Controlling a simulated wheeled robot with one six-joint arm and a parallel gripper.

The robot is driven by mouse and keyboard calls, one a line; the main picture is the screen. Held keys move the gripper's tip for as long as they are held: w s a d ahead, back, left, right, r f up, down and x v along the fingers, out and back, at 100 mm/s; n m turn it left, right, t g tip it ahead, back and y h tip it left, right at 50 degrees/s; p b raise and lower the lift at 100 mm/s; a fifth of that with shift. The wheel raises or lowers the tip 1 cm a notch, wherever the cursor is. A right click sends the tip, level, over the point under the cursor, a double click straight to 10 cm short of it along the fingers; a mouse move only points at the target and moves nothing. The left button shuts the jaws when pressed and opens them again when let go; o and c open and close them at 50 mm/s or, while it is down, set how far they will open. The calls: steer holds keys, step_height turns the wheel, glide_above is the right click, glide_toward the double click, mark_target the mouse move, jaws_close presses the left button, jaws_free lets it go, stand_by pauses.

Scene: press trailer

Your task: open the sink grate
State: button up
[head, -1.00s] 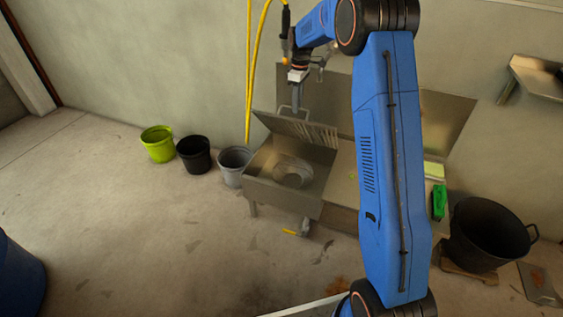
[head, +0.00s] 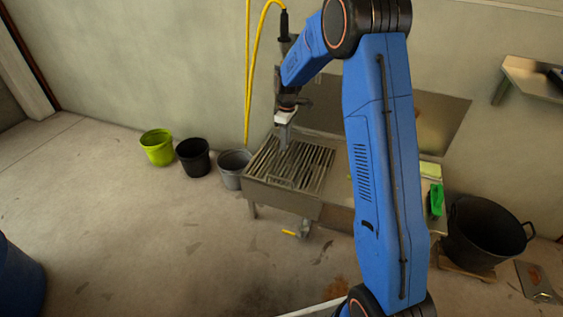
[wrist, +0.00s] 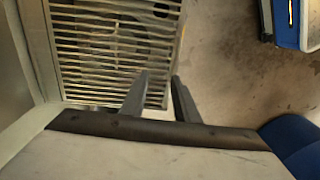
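The sink grate (head: 290,163) lies flat across the top of the metal sink (head: 285,197), with its slats running front to back. A small handle loop (head: 280,183) shows at its front edge. My gripper (head: 284,143) points down over the back-left part of the grate in the head view. In the wrist view, the grate (wrist: 110,45) fills the upper middle, and my two fingers (wrist: 160,77) stand apart near its edge with nothing between them. I cannot tell whether the fingertips touch the grate.
Green (head: 157,147), black (head: 194,157) and grey (head: 233,168) buckets stand left of the sink. A yellow hose (head: 249,80) hangs behind it. A green brush (head: 436,200) and a large black tub (head: 487,233) are at the right.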

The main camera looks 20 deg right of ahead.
steer(key=s+a+f, duration=0.2)
steer(key=s+f, duration=0.1)
steer(key=f, duration=0.4)
steer(key=shift+s+a+f+t+h, duration=0.2)
steer(key=shift+t+h, duration=0.1)
steer(key=shift+t, duration=0.1)
steer(key=s+d+r+m+t, duration=0.1)
steer(key=s+d+r+m, duration=0.15)
steer(key=s+r, duration=0.8)
steer(key=s+d+r+m+t, duration=0.1)
steer(key=s+r+m, duration=0.2)
steer(key=s+r, duration=0.75)
steer(key=s+d+r+m+t, duration=0.1)
steer(key=s+r, duration=0.3)
steer(key=s, duration=0.7)
steer(key=s+d+r+m+t, duration=0.1)
steer(key=s+r+m, duration=0.3)
steer(key=s, duration=0.6)
steer(key=shift+s+d, duration=0.35)
steer(key=shift+s+t, duration=0.3)
steer(key=shift+c, duration=0.3)
steer(key=shift+s, duration=0.15)
jaws_close()
